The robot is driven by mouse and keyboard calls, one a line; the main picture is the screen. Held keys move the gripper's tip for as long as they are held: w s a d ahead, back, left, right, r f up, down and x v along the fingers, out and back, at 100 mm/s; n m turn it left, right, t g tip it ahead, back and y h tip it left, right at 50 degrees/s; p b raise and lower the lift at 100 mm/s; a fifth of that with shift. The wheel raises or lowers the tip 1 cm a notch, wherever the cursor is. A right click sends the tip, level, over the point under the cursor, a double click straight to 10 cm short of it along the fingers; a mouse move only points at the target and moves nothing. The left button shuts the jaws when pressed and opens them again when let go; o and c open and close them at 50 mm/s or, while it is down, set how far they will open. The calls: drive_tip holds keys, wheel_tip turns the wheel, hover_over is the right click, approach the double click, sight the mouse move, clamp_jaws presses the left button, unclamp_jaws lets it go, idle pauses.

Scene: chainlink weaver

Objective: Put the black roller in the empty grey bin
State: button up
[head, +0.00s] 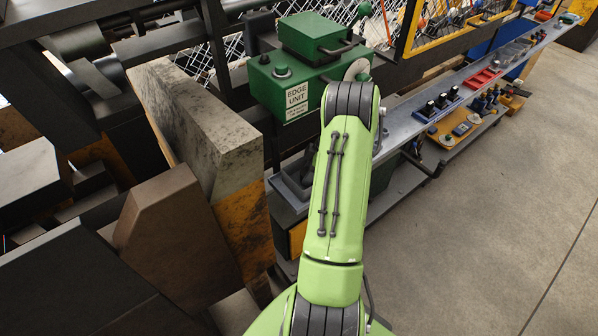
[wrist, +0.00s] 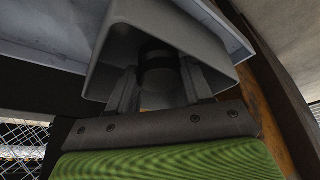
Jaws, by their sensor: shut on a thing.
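In the wrist view the black roller (wrist: 158,65) is a dark upright cylinder between the two fingers of my gripper (wrist: 158,82). The gripper is shut on it. A grey bin (wrist: 104,72) with sloping walls surrounds the roller and fingertips on the far side and the sides. Its inside is dark, and I cannot tell whether the roller touches its floor. In the head view my green arm hides the gripper and roller. A grey tray or bin (head: 287,190) shows left of the arm, with dark shapes in it that I cannot make out.
A green control box labelled EDGE UNIT (head: 290,85) stands behind the arm. A long metal shelf (head: 415,98) runs to the back right, with red and blue trays (head: 483,78) along it. Heavy blocks (head: 200,120) crowd the left. The concrete floor (head: 500,220) at right is clear.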

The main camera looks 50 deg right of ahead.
drive_tip(key=shift+w+d+f, duration=0.15)
drive_tip(key=shift+f, duration=0.1)
drive_tip(key=shift+f, duration=0.15)
drive_tip(key=o, duration=1.1)
drive_tip(key=p+v, duration=0.1)
drive_tip(key=v, duration=0.7)
